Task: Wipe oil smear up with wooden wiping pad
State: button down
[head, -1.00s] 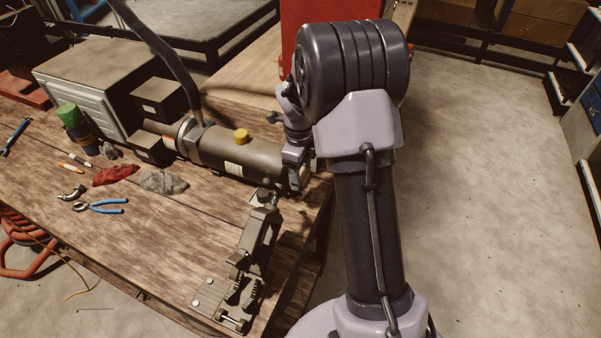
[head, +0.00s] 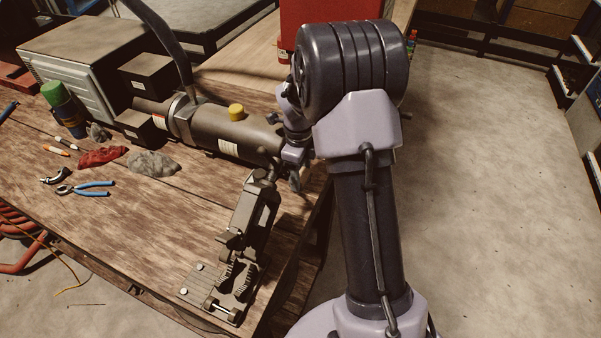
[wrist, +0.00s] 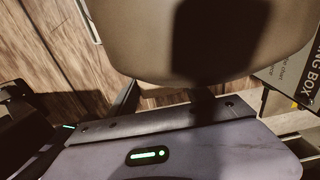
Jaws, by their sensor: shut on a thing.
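My gripper (head: 295,184) is above the right part of the wooden workbench (head: 190,215), beside the right end of the dark cylinder. It is partly hidden behind my arm in the head view. In the wrist view a large pale beige, smooth, rounded block fills the top, apparently the wooden wiping pad (wrist: 130,35). My gripper is shut on it, and a dark shadow falls across its middle. I cannot make out the pad in the head view. I cannot make out an oil smear in either view.
A dark cylinder with a yellow cap (head: 236,112) and a metal clamp-like tool (head: 240,240) stand near my gripper. Blue-handled pliers (head: 88,188), a red rag (head: 101,156) and a grey rag (head: 153,163) lie left. A labelled box (wrist: 290,70) shows in the wrist view. Floor at right is open.

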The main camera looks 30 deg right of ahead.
jog(key=shift+f+b, duration=0.3)
jog(key=shift+f, duration=0.05)
jog(key=shift+w+a, duration=0.1)
jog(key=shift+w+a, duration=0.2)
dwell(0.4)
jog(key=shift+w+d+r, duration=0.15)
jog(key=shift+w+d+p, duration=0.4)
jog(key=shift+w+d, duration=0.4)
jog(key=shift+d, duration=0.25)
jog(key=shift+w+d+p, duration=0.4)
jog(key=shift+w+d, duration=0.4)
jog(key=shift+d, duration=0.2)
